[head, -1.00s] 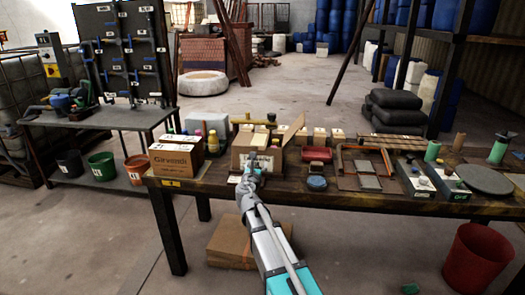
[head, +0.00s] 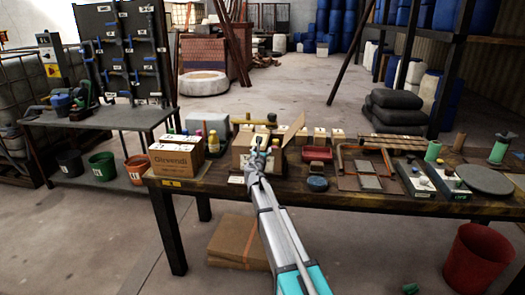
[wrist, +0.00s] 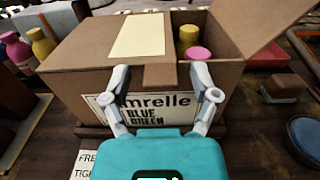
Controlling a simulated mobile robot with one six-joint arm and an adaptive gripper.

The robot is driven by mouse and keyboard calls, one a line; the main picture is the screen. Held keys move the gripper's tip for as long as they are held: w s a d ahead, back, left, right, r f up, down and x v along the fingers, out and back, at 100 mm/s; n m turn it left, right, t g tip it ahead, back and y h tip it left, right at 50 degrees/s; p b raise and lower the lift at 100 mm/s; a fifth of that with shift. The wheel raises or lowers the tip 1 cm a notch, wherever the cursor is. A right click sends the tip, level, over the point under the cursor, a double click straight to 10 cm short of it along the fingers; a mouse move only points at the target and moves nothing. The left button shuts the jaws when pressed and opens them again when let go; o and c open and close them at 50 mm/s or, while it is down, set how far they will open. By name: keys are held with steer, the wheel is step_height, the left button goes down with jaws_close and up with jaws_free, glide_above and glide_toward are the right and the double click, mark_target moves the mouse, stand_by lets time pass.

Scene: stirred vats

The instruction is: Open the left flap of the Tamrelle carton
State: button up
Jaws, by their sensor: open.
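The Tamrelle carton (head: 240,160) stands on the workbench; its front label reads "mrelle BLUE GREEN" in the wrist view (wrist: 112,102), partly hidden by my fingers. Its left flap (wrist: 85,48) lies flat over the left part of the top and bears a pale paper patch (wrist: 142,35). A brown tab (wrist: 160,76) shows at its front right corner. The right flap (wrist: 245,22) stands up, tilted outward, and yellow- and pink-topped bottles (wrist: 190,38) show in the gap. My gripper (wrist: 160,73) is open at the carton's front top edge, fingers either side of the tab; the head view shows it too (head: 259,148).
The Girvendi carton (head: 176,159) stands to the left, with small bottles (head: 212,143) between. A red tray (head: 317,153) and a round blue-topped item (head: 317,184) lie to the right. A red bin (head: 478,260) stands on the floor.

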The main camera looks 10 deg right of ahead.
steer(key=shift+w+d, duration=0.1)
steer(key=shift+w, duration=0.15)
jaws_close()
steer(key=shift+d, duration=0.2)
steer(key=shift+a, duration=0.25)
